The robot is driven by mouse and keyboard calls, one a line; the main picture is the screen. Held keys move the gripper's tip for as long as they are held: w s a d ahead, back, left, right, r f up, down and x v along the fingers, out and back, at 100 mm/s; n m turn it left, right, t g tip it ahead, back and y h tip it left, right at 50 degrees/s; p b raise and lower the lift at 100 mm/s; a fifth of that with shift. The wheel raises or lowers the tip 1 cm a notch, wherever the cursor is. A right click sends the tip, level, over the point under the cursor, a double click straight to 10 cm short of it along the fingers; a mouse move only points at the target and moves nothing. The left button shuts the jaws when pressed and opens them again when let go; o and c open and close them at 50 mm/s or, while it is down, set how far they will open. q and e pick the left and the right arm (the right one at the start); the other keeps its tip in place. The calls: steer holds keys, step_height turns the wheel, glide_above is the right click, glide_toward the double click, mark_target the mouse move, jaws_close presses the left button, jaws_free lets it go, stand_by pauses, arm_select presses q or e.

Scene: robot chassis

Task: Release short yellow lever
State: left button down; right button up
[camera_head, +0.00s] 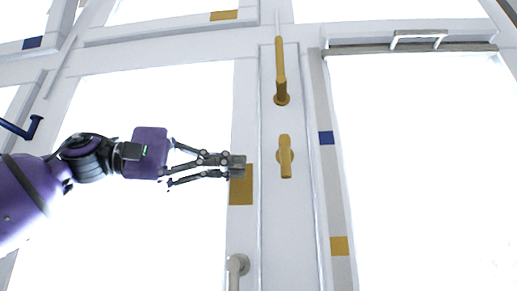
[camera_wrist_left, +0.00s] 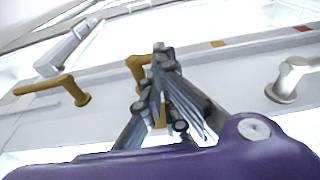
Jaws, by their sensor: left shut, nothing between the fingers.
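The short yellow lever (camera_head: 285,157) sits upright on the white frame post in the head view, below a longer yellow lever (camera_head: 280,70) that points up. My left gripper (camera_head: 238,165) is shut and empty. Its fingertips are left of the short lever at about its height, apart from it in the picture, and overlap the top of a yellow square patch. In the left wrist view the short lever (camera_wrist_left: 137,66) is partly hidden behind my left fingers (camera_wrist_left: 160,48); I cannot tell the depth gap. The longer lever (camera_wrist_left: 50,88) shows at left there. My right gripper is not in view.
A pale handle (camera_head: 237,265) is on the frame below the gripper, and shows at right in the wrist view (camera_wrist_left: 290,78). A dark blue handle (camera_head: 22,127) is at far left. A white bracket handle (camera_head: 418,38) is at upper right. Bright panes flank the post.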

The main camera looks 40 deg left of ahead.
mark_target(285, 162)
arm_select(q)
steer(key=p+x, duration=0.2)
steer(key=x, duration=0.3)
steer(key=shift+w+d, duration=0.1)
steer(key=shift+d, duration=0.05)
arm_select(e)
steer(key=r, duration=0.3)
steer(key=shift+w, duration=0.2)
arm_select(q)
steer(key=shift+w, duration=0.1)
arm_select(e)
steer(key=shift+w, duration=0.15)
